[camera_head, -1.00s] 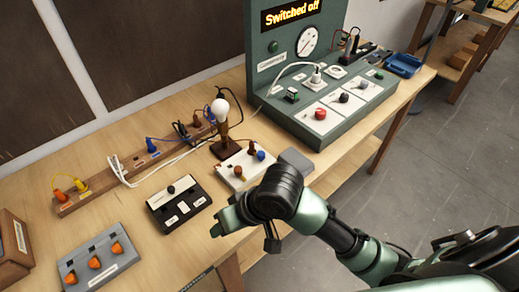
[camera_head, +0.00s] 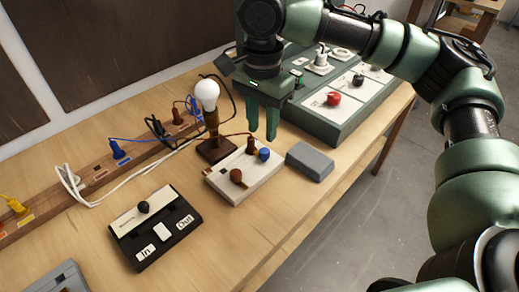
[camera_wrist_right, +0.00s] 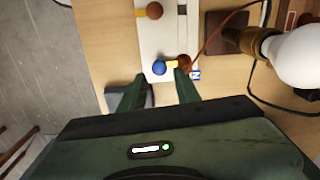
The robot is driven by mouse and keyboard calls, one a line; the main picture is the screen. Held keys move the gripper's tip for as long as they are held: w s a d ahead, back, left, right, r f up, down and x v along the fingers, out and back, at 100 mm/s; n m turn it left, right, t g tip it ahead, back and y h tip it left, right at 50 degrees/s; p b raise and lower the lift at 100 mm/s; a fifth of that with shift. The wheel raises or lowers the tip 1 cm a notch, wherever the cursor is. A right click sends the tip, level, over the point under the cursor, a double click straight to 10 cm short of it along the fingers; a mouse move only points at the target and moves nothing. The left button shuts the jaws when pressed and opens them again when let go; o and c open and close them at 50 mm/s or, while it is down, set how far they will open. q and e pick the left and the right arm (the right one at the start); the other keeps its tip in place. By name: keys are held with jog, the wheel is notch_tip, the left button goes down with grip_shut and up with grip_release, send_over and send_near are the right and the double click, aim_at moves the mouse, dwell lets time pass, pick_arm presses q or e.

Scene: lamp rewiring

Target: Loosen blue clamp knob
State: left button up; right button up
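The blue clamp knob (camera_head: 264,154) sits on the right part of a white terminal block (camera_head: 217,179) on the bench. It also shows in the right wrist view (camera_wrist_right: 159,68), just beyond the fingertips. A brown knob (camera_head: 236,176) is on the same block, and a brown plug-like piece (camera_head: 251,144) with a wire stands beside the blue knob. My right gripper (camera_head: 262,136) points down above the blue knob. Its two fingers are apart with nothing between them, also in the right wrist view (camera_wrist_right: 157,88). Contact with the knob does not show. My left gripper is out of view.
A lamp with a white bulb (camera_head: 207,95) stands close behind the block. A grey box (camera_head: 310,161) lies right of it. A black switch box (camera_head: 155,228) is at front left, a wooden socket strip (camera_head: 97,176) behind. A green test panel (camera_head: 352,120) stands at right.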

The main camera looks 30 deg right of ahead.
aim_at(265, 150)
jog(key=shift+w+d+r+m, duration=0.25)
jog(key=shift+d+m, duration=0.15)
jog(key=shift+m, duration=0.1)
jog(key=shift+d, duration=0.1)
jog(key=shift+s+f+b, duration=0.2)
jog(key=shift+f+b, duration=0.15)
jog(key=shift+f, duration=3.3)
grip_shut()
